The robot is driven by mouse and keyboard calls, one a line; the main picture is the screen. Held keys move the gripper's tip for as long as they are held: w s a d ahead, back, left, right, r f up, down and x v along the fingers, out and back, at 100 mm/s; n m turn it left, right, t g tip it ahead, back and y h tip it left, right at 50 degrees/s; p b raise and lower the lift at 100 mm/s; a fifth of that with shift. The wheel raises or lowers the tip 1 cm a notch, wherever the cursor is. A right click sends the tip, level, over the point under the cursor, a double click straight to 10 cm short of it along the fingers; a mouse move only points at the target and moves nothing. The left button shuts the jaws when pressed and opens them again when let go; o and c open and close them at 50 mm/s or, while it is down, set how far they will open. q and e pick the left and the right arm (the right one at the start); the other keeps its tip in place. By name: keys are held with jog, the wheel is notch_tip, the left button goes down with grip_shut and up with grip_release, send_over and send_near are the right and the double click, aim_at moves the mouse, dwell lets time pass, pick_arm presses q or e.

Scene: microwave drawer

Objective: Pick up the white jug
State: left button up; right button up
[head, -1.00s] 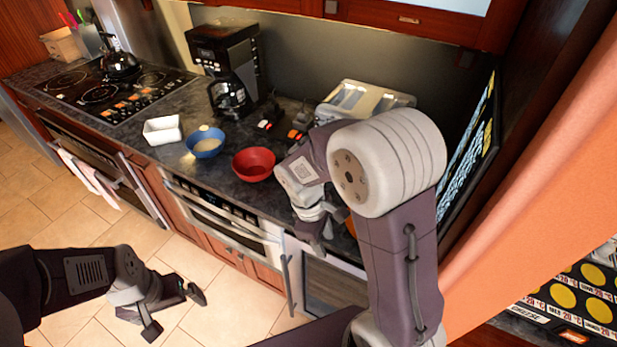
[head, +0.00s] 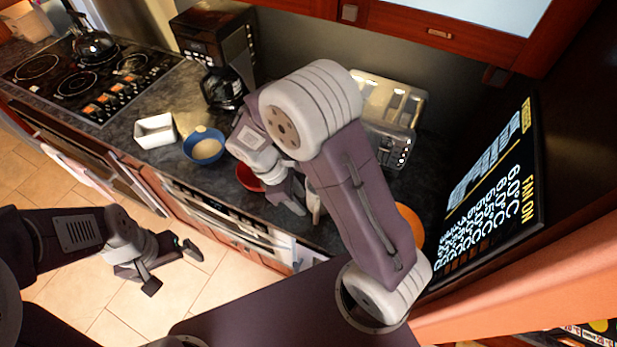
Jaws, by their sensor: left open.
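I cannot make out a white jug for certain. A small pale shape (head: 314,206) shows beside my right gripper (head: 297,203), partly hidden by my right arm; I cannot tell what it is. My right gripper is over the counter, just right of the red bowl, and its opening is hidden by the arm. My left gripper (head: 172,268) is open and empty, low over the tiled floor in front of the cabinets.
A white rectangular dish (head: 155,131), a blue bowl (head: 204,147) and a red bowl (head: 249,178) stand on the dark counter. A coffee maker (head: 215,60), a toaster (head: 392,112) and a screen (head: 490,190) stand behind. An orange round thing (head: 411,224) is partly hidden.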

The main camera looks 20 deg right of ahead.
aim_at(314, 223)
jog(key=x, duration=0.2)
jog(key=s+p+x, duration=0.1)
jog(key=x, duration=0.5)
jog(key=shift+s+d+r+p, duration=0.1)
jog(key=shift+s+p, duration=0.2)
jog(key=shift+s, duration=0.15)
pick_arm(q)
jog(key=shift+s+r, duration=0.85)
jog(key=shift+r, duration=0.2)
pick_arm(e)
jog(key=shift+f, duration=0.3)
jog(key=c, duration=0.9)
grip_shut()
